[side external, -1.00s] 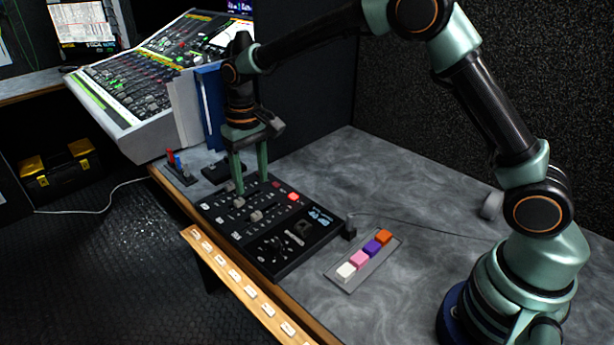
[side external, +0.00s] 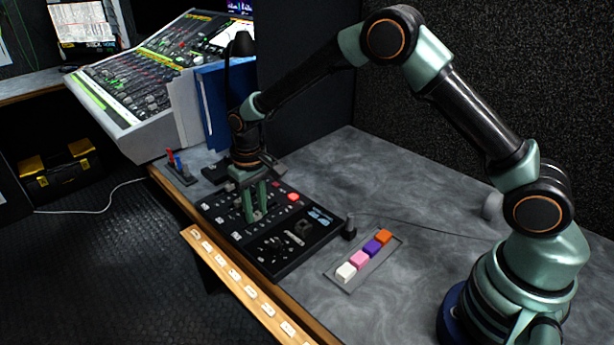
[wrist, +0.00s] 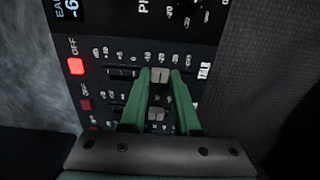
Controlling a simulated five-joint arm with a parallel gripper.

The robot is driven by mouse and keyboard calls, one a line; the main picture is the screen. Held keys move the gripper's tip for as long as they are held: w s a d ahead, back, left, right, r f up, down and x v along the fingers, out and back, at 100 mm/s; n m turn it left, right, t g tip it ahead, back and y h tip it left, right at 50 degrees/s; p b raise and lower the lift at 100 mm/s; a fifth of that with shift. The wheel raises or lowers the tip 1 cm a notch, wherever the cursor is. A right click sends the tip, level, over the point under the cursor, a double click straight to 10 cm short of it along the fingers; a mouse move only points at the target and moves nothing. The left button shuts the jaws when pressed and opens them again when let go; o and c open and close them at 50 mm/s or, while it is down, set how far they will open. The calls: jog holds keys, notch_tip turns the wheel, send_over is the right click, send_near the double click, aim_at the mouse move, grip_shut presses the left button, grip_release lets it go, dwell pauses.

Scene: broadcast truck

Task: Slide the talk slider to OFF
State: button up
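The fingers partly hide the row.
Another grey knob (wrist: 155,113) sits in the adjacent row, between my fingers in the wrist view. A tray with coloured keys (side external: 347,287) lies right of the panel. A mixing console (side external: 150,140) and blue binders (side external: 213,110) stand behind.

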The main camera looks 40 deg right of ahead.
grip_shut()
dwell(1.1)
